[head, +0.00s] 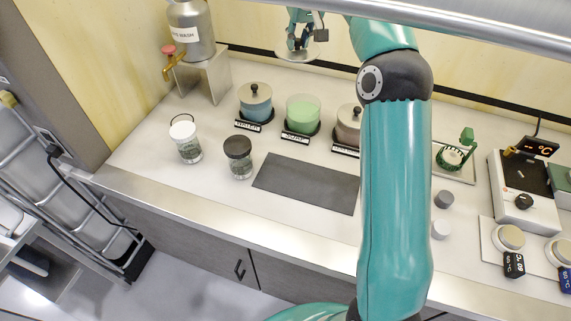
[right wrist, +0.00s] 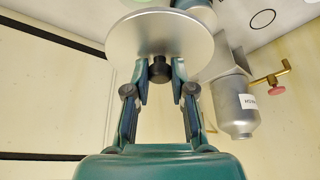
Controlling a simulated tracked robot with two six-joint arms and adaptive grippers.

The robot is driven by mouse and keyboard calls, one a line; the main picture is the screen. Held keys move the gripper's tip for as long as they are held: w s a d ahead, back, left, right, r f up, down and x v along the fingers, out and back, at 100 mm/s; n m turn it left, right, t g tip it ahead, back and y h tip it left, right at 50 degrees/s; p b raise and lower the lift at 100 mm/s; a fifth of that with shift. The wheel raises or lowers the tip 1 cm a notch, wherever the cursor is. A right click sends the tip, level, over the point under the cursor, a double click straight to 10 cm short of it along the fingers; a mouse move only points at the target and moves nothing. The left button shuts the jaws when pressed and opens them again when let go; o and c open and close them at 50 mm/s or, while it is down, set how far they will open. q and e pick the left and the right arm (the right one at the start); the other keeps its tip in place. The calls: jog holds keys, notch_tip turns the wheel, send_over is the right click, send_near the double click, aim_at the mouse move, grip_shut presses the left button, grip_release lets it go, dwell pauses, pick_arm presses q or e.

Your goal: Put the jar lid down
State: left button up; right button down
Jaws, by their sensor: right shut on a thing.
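The jar lid (head: 290,55) is a silver disc with a black knob. It hangs from my right gripper (head: 299,42) at the top of the head view. In the right wrist view my right gripper (right wrist: 160,72) is shut on the knob, with the lid (right wrist: 150,35) beyond the fingertips. The green jar (head: 303,112) stands open, without a lid, on a black labelled base. The lid is held clear of it, farther back by the wall. My left gripper is not in view.
A lidded blue jar (head: 256,107) is left of the green one. A lidded brownish jar (head: 347,127) is right, partly hidden by my arm. A bare dark mat (head: 305,184) lies in front. A metal canister (head: 191,32) with brass tap stands back left. Two small jars (head: 238,160) stand front left.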

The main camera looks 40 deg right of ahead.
jog(key=s+a+f+b, duration=0.4)
jog(key=s+a+b, duration=0.1)
jog(key=a, duration=0.2)
jog(key=s+a+f+b, duration=0.4)
jog(key=a, duration=0.3)
pick_arm(q)
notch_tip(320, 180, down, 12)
jog(key=b, duration=0.1)
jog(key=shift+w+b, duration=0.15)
jog(key=shift+b, duration=0.15)
pick_arm(e)
jog(key=f, duration=1.9)
jog(key=shift+s+f, duration=0.2)
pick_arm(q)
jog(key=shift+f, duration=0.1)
pick_arm(e)
jog(key=c, duration=1)
grip_release()
